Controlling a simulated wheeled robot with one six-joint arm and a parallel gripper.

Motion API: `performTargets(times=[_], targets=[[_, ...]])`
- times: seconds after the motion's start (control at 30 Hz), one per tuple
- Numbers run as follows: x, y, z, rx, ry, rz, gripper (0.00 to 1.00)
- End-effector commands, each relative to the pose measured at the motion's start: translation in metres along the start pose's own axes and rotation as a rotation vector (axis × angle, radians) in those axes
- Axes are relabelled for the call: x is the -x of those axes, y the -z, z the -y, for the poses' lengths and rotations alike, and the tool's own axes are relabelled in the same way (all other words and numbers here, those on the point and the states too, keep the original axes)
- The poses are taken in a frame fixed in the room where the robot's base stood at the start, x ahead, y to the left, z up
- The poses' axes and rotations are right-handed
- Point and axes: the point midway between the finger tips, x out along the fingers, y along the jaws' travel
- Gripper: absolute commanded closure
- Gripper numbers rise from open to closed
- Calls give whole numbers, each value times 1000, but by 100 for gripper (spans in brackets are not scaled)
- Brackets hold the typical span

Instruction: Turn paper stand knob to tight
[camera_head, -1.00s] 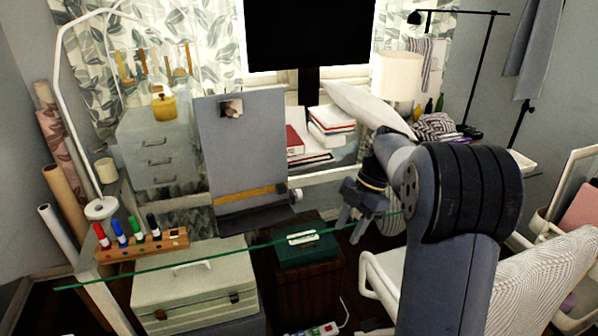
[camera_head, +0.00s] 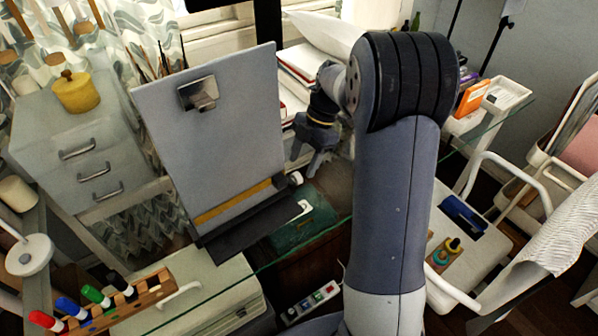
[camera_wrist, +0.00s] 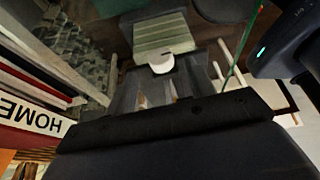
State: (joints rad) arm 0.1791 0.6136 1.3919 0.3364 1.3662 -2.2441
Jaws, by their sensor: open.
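The paper stand (camera_head: 215,145) is a grey upright board with a metal clip at the top and a yellow strip and dark ledge at the bottom. Its small pale round knob (camera_head: 296,178) sticks out at the lower right side. My gripper (camera_head: 305,166) is open, pointing down, close to the knob on its right side. Whether they touch cannot be told. In the wrist view, a white rounded piece (camera_wrist: 174,62) that looks like the knob shows just beyond and between the grey fingers. How the knob is turned cannot be read.
Books (camera_head: 300,65) lie behind my gripper, with a white pillow (camera_head: 325,32) above them. A rack of markers (camera_head: 125,300) stands at the lower left. A grey drawer cabinet (camera_head: 85,150) with a yellow pot stands left of the stand. A glass edge (camera_head: 300,240) runs in front.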

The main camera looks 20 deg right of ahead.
Motion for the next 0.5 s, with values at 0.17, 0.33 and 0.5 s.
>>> performTargets(times=[0.17, 0.33, 0.5], targets=[[-28, 0, 1, -1, 3, -2, 49], [-39, 0, 0, -1, 1, -1, 49], [-41, 0, 0, -1, 0, 0, 49]])
